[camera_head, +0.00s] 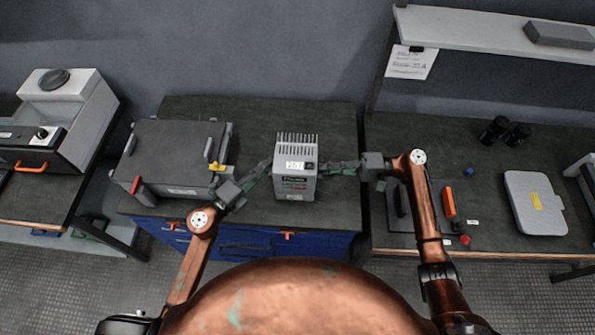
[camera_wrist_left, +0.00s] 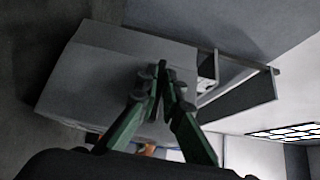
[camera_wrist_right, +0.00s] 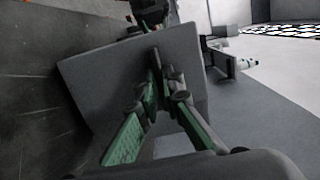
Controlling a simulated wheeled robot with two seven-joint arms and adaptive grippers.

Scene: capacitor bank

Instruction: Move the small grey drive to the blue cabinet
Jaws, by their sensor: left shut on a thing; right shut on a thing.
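The small grey drive (camera_head: 295,183) is upright, with fins on top and a small display on its front. It is at the blue cabinet (camera_head: 340,211), over the dark top; I cannot tell whether its base touches. My left gripper (camera_head: 268,166) is shut on the drive's left side, and my right gripper (camera_head: 322,171) on its right side. The drive's grey side fills much of the left wrist view (camera_wrist_left: 110,65) and the right wrist view (camera_wrist_right: 105,75). The fingertips' exact hold is partly hidden.
A larger dark grey box (camera_head: 165,155) with red and yellow parts stands on the cabinet's left, near my left gripper. The right bench (camera_head: 395,135) holds a light grey case (camera_head: 533,200) and an orange item (camera_head: 448,203). Cabinet top behind the drive is clear.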

